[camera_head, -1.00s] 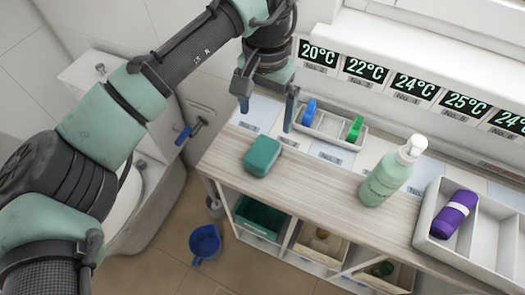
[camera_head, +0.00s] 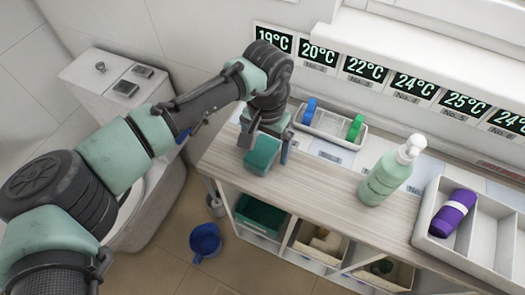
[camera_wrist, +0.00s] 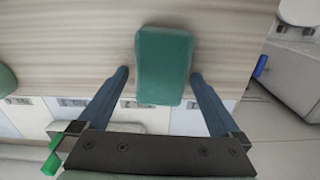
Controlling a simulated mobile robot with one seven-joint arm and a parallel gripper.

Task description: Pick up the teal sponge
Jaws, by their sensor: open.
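The teal sponge (camera_head: 262,155) lies on the wooden counter top near its left end. In the wrist view the sponge (camera_wrist: 163,65) sits between the two blue fingers, with a gap on each side. My gripper (camera_head: 266,150) is open and low over the sponge. Its fingertips (camera_wrist: 160,72) reach down on either side of it, and I cannot tell whether they are as low as the counter. The gripper hides part of the sponge's far edge in the head view.
A green pump bottle (camera_head: 385,178) stands on the counter (camera_head: 320,190) to the right. A white tray with blue and green items (camera_head: 335,135) is behind. A divided tray (camera_head: 495,235) holds a purple roll (camera_head: 453,212). A blue bucket (camera_head: 205,240) is on the floor.

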